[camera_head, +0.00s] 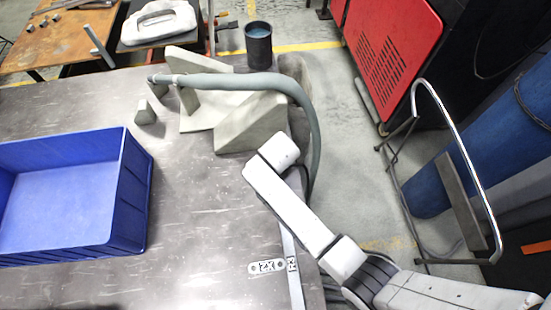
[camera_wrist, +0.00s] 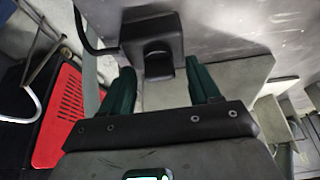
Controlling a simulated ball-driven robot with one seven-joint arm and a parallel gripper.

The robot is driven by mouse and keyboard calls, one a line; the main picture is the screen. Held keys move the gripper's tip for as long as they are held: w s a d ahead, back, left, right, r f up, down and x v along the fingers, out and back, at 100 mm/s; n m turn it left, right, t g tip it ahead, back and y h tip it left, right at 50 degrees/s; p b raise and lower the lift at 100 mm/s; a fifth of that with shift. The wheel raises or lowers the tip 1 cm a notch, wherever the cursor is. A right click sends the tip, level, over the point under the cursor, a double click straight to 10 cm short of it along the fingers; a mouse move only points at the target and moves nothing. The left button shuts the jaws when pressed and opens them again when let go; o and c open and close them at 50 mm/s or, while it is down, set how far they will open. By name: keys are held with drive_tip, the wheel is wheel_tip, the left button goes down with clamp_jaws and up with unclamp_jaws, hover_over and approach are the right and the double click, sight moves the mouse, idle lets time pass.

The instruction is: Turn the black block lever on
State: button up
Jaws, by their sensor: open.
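In the wrist view, a black block (camera_wrist: 150,30) with a rounded recess and a short black lever-like tab (camera_wrist: 159,67) sits ahead, at the edge of the grey table. The tab lies between the fingertips in the picture; I see no clear contact. I cannot tell the lever's setting. In the head view, my white arm reaches over the table's right edge; my gripper and the black block cannot be made out there.
A blue bin (camera_head: 136,200) stands on the grey table (camera_head: 195,215) at left. Grey wedge-shaped blocks (camera_head: 250,125) and a grey hose (camera_head: 235,82) lie beyond my arm. A dark cup (camera_head: 258,50) is at the back. A metal rail (camera_head: 445,110) stands right. Mid-table is clear.

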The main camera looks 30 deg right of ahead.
drive_tip(key=v, duration=1)
drive_tip(key=shift+s+r, duration=0.2)
drive_tip(key=shift+r, duration=0.1)
idle(0.4)
drive_tip(key=s+d+n+g+b, duration=0.1)
drive_tip(key=s+d, duration=0.3)
drive_tip(key=s, duration=0.8)
drive_tip(key=s+d+f+n+g+y, duration=0.1)
drive_tip(key=s+d, duration=0.4)
drive_tip(key=s, duration=0.8)
drive_tip(key=shift+s+d+n+g+b, duration=0.2)
drive_tip(key=shift+d+n+g+b, duration=0.2)
drive_tip(key=shift+n+g, duration=0.2)
